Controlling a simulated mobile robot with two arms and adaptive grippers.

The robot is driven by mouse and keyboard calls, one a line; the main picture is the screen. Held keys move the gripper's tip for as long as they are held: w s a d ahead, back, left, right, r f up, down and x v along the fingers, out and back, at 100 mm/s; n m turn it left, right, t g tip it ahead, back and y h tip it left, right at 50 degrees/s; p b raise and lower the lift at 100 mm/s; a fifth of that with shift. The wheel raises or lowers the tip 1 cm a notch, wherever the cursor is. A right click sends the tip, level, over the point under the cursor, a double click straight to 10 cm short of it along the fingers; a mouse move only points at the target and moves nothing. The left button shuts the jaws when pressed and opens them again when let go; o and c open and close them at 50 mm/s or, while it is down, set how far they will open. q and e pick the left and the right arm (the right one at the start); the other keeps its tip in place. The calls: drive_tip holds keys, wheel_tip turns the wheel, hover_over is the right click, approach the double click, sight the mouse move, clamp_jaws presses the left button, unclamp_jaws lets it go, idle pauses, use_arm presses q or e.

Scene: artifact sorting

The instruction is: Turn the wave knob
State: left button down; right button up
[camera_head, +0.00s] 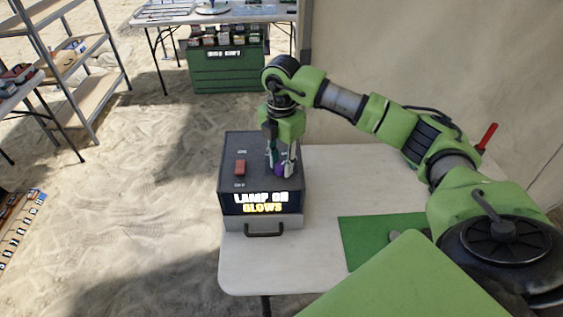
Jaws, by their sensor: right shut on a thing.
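A dark box (228,178) with a lit display (262,203) reading "LAMP ON" and "GLOWS" stands on the white table. A red switch (240,167) is on the left of its top. A purple knob (279,169) is on the right of its top, partly covered by my fingers. My right gripper (282,162) points down from above at the purple knob and is shut on it. Whether this is the wave knob cannot be read from the small labels. My left gripper is not in view.
The white table (255,270) has a green mat (365,240) with a small grey object at its right. A green crate (227,72) stands behind on the sand, under another table. Metal shelves (75,75) stand at the left.

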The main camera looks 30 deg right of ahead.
sight(282, 165)
drive_tip(key=shift+d+r+m, duration=0.1)
drive_tip(key=shift+m, duration=0.2)
drive_tip(key=o, duration=1.1)
wheel_tip(282, 165, up, 12)
idle(0.6)
